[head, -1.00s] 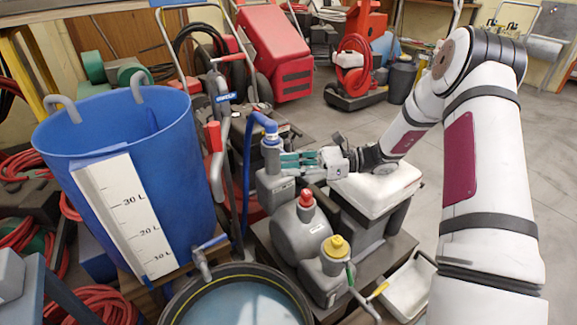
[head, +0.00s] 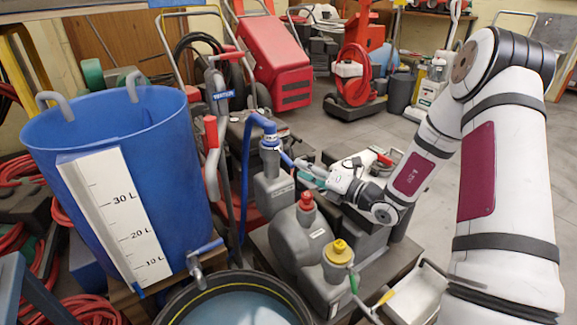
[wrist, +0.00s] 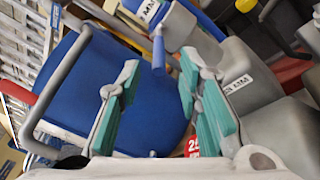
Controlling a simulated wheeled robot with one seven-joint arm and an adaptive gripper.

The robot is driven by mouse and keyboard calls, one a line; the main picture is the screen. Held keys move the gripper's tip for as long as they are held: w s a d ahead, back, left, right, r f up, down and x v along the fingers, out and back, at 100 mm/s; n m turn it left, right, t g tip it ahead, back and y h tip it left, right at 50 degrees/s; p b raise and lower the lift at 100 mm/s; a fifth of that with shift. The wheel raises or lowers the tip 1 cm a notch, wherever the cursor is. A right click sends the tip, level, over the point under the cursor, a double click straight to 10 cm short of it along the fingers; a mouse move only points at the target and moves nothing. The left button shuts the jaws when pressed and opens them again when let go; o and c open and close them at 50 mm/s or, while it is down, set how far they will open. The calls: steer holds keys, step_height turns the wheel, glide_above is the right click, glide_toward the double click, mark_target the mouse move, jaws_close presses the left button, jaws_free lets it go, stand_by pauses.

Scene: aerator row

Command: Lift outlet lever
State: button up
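A blue fitting (head: 268,143) stands on a grey canister at the end of a bent blue pipe. A short blue lever (head: 286,159) juts from it, down and right toward my gripper (head: 306,171). In the wrist view the blue lever (wrist: 158,54) shows between the tips of my open gripper (wrist: 158,72), with space on both sides. Contact is not visible. The fitting (wrist: 178,22) is just beyond. A second blue lever (head: 208,245) sits on the tap of the large blue tub (head: 172,150), away from my gripper.
A red-capped grey canister (head: 302,235) and a yellow-capped one (head: 335,270) stand below my arm. A round water basin (head: 190,300) is in front. Hoses and carts crowd the left and back. Open floor (head: 405,150) lies at right.

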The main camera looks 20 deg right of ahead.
mark_target(288, 158)
steer(key=shift+b+x, duration=0.85)
steer(key=shift+x, duration=2.3)
jaws_close()
